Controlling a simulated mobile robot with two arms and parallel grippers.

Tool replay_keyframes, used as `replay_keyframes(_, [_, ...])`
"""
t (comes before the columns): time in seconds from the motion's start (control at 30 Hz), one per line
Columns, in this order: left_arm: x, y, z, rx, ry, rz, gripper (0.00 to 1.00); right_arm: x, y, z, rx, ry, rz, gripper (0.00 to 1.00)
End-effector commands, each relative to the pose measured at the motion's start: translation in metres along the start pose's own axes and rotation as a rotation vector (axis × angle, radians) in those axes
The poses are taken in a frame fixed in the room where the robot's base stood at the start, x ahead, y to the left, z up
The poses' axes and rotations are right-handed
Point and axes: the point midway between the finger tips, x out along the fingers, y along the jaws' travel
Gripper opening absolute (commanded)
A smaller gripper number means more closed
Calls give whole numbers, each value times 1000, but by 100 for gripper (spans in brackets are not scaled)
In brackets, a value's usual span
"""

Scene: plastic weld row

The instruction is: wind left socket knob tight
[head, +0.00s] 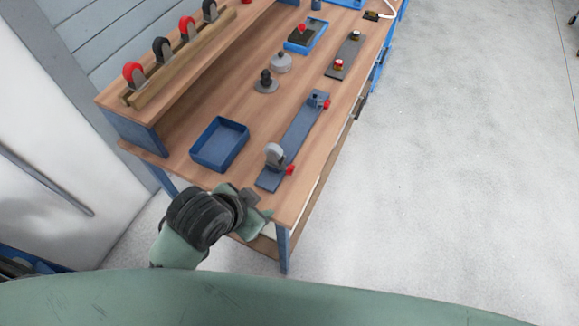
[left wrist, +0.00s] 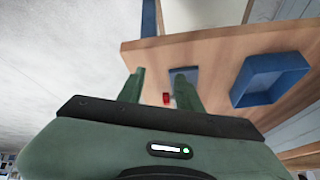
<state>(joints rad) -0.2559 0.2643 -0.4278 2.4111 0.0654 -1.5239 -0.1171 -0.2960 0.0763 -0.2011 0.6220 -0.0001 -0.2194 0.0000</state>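A long blue-grey bar (head: 297,137) lies along the bench's right part and carries two sockets, each with a red knob on its right side. The near socket holds an upright grey disc (head: 274,154), and its red knob (head: 290,170) sits close to the bench edge. The far socket (head: 317,99) has its own red knob (head: 327,104). My left gripper (head: 259,206) is at the bench's near corner, short of the near knob. In the left wrist view its fingers (left wrist: 158,86) are apart, with a red knob (left wrist: 166,98) seen between them. My right gripper is out of view.
A blue tray (head: 220,145) stands left of the bar and also shows in the left wrist view (left wrist: 272,80). A dark-knobbed piece (head: 265,82) and a grey weight (head: 281,62) stand behind it. A wooden rack (head: 180,58) holds red and black discs.

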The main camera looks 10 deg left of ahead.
Motion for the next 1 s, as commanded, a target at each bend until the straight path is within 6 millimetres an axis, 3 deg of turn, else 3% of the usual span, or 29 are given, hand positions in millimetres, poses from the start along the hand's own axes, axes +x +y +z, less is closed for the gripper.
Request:
replay_keyframes(0.2, [2, 16, -54, 307, 98, 9, 35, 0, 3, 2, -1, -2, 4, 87])
replay_keyframes(0.4, [9, 26, -88, 670, 146, -16, 35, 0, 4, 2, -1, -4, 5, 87])
replay_keyframes(0.7, [30, -5, -89, 1157, 64, -102, 35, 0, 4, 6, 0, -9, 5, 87])
replay_keyframes(1.0, [49, -21, -84, 1251, 21, -119, 35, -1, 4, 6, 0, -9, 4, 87])
